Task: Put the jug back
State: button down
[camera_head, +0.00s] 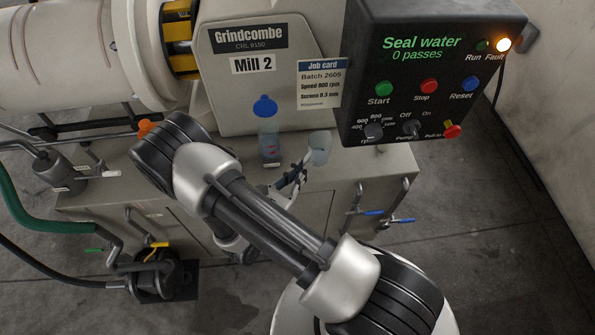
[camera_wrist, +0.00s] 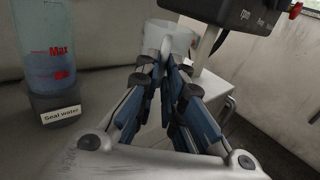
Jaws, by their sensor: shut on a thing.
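A pale, see-through jug (camera_head: 320,148) is at the end of my gripper (camera_head: 304,166), above the front part of the mill's base. The jug also shows in the wrist view (camera_wrist: 181,36), where the fingertips (camera_wrist: 164,64) are closed on its near side, apparently at the handle. The jug looks roughly upright. I cannot make out whether there is liquid in it. The clear seal water pot (camera_head: 268,143) with a blue cap stands to the left of the jug, apart from it. In the wrist view the pot (camera_wrist: 50,45) shows bluish liquid and red Max and lower marks.
The black control box (camera_head: 430,75) hangs just right of and above the jug, its orange Fault lamp (camera_head: 503,44) lit. The job card (camera_head: 319,84) is behind. The base top (camera_head: 375,160) right of the jug looks clear.

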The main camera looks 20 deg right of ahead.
jog(key=w, duration=0.1)
jog(key=w+d+f, duration=0.1)
jog(key=w, duration=0.1)
jog(key=w+b, duration=0.1)
jog(key=shift+w+d+f, duration=0.15)
jog(key=shift+f, duration=0.2)
jog(key=shift+w+f+b, duration=0.2)
jog(key=shift+f+b, duration=1.1)
jog(key=shift+f, duration=1.45)
jog(key=shift+r, duration=0.1)
jog(key=c, duration=2.2)
grip_release()
jog(key=o, duration=0.5)
